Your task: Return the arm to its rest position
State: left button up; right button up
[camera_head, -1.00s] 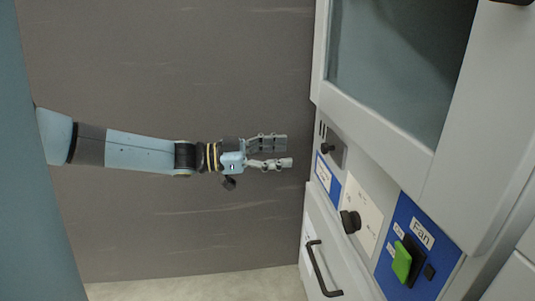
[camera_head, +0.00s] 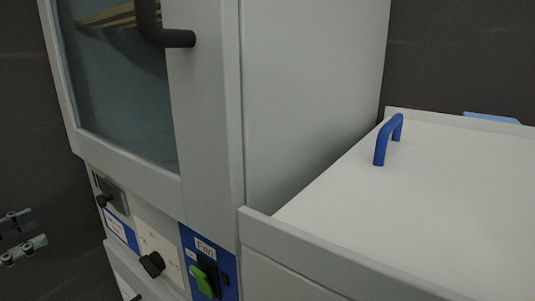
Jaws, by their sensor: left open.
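My left gripper (camera_head: 22,236) shows at the far left edge of the head view. Its two grey fingers are apart and point right, with nothing between them. The rest of that arm is cut off by the picture's edge. The gripper is to the left of the grey cabinet (camera_head: 212,110) and apart from its control panel. My right gripper is not in the picture.
The cabinet has a glass door with a black handle (camera_head: 165,36), a black knob (camera_head: 152,264) and a green fan switch (camera_head: 202,281). A white-topped surface (camera_head: 440,200) with a blue handle (camera_head: 388,140) stands at the right. A dark wall is behind.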

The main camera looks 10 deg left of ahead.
pick_arm(q)
jog(key=s+d+f+n+g+y+p, duration=0.1)
jog(key=s+f+n+y+p, duration=0.15)
jog(key=s+f, duration=0.4)
jog(key=s+d+f+n+g+y+p, duration=0.1)
jog(key=s+f+n+g+y+p, duration=0.2)
jog(key=f, duration=0.7)
jog(key=s+d+f+n+y+p, duration=0.1)
jog(key=s+f+n+y, duration=0.3)
jog(key=f, duration=0.4)
jog(key=s+d+f+g, duration=0.4)
jog(key=s+d+f, duration=0.1)
jog(key=s, duration=0.4)
jog(key=s+d+f+m+g+p, duration=0.1)
jog(key=s+d+f+g, duration=0.3)
jog(key=s, duration=0.6)
jog(key=s+d+f+g, duration=0.3)
jog(key=s+d+f, duration=0.3)
jog(key=s, duration=0.4)
jog(key=shift+m+g+p, duration=0.3)
jog(key=shift+m+g, duration=0.05)
jog(key=shift+g, duration=0.05)
